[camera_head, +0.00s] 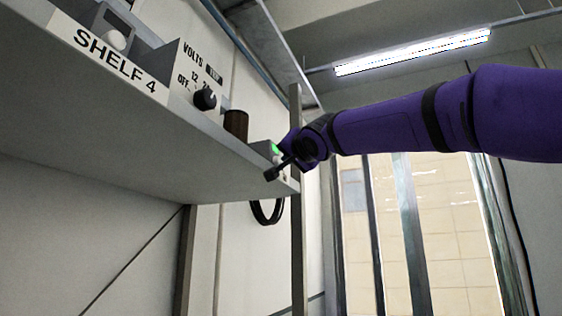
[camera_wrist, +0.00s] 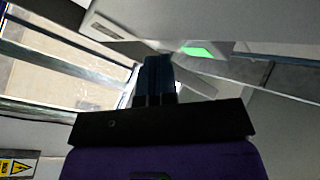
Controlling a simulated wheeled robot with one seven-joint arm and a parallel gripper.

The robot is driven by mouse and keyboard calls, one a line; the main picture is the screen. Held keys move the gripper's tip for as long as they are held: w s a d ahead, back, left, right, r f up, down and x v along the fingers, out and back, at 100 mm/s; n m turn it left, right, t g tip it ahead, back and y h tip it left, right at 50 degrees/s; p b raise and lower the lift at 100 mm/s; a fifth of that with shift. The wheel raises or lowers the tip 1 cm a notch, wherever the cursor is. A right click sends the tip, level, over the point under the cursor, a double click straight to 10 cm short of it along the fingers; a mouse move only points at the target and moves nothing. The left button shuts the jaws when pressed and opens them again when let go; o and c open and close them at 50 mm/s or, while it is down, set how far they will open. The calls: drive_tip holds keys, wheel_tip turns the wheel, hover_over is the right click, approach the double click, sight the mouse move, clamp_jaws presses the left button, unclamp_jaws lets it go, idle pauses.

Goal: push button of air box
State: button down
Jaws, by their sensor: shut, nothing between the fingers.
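The air box (camera_head: 262,147) is a small pale box at the right end of the shelf in the head view. A green lit spot, which looks like its button (camera_head: 275,148), shows on it. My gripper (camera_head: 276,172) is right beside the box, in front of its lower right part, and partly hides it. In the wrist view my gripper (camera_wrist: 156,68) is shut and empty. The green spot (camera_wrist: 198,50) shows just right of and above the fingertips there. I cannot tell whether the fingers touch the box.
The shelf (camera_head: 120,130), labelled SHELF 4, runs along the left. On it stand a box with a VOLTS dial (camera_head: 200,85) and a dark brown cylinder (camera_head: 236,123). A post (camera_head: 297,230) stands at the shelf's end. A black cable loop (camera_head: 267,215) hangs below.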

drive_tip(key=shift+s+a+r, duration=0.1)
drive_tip(key=shift+a+r, duration=0.1)
drive_tip(key=shift+a, duration=0.4)
idle(1.5)
drive_tip(key=shift+d+f, duration=0.1)
drive_tip(key=shift+f, duration=0.35)
drive_tip(key=s+d, duration=0.1)
drive_tip(key=d, duration=0.5)
drive_tip(key=shift+s, duration=0.4)
drive_tip(key=shift+d+r, duration=0.1)
